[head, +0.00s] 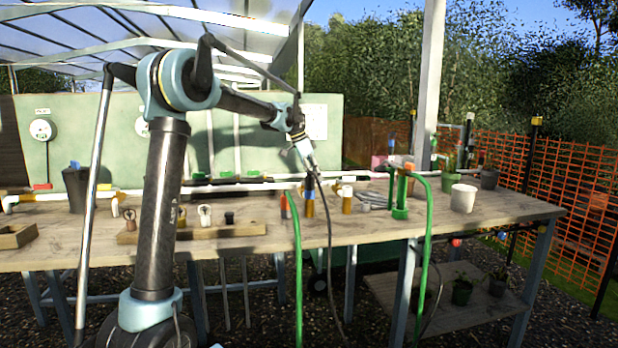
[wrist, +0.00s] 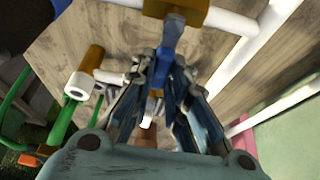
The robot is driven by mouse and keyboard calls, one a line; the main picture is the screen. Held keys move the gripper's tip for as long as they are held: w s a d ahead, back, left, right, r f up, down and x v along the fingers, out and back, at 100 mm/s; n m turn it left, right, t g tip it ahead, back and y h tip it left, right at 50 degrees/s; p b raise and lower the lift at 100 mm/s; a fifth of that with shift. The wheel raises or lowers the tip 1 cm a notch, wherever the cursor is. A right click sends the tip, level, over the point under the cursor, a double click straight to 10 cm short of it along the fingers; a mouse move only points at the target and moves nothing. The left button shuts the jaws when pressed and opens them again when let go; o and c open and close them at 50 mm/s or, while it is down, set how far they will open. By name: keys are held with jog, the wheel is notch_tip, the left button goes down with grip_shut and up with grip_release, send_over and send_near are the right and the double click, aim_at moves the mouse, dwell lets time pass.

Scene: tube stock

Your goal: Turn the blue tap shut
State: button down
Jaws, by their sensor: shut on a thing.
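The blue tap (wrist: 164,74) shows between my gripper's fingers in the wrist view. It sits by an ochre fitting (wrist: 190,12) that joins white pipes. My gripper (wrist: 160,82) is shut on the blue tap, with one finger on each side of it. In the head view my gripper (head: 308,177) points down over the bench, just above an ochre upright piece (head: 309,209) with a blue part. The fingers hide some of the tap, and its exact turn angle cannot be told.
The wooden bench (head: 480,212) holds white pipes, several fittings and a white pot (head: 463,198). Another ochre fitting (head: 347,203) stands close to the right of my gripper. A green hose (head: 297,260) hangs over the front edge. A wooden rack (head: 235,231) lies at left.

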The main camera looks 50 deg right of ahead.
jog(key=shift+w, duration=0.1)
jog(key=c, duration=1.7)
grip_release()
jog(key=shift+o, duration=0.7)
jog(key=v, duration=1.2)
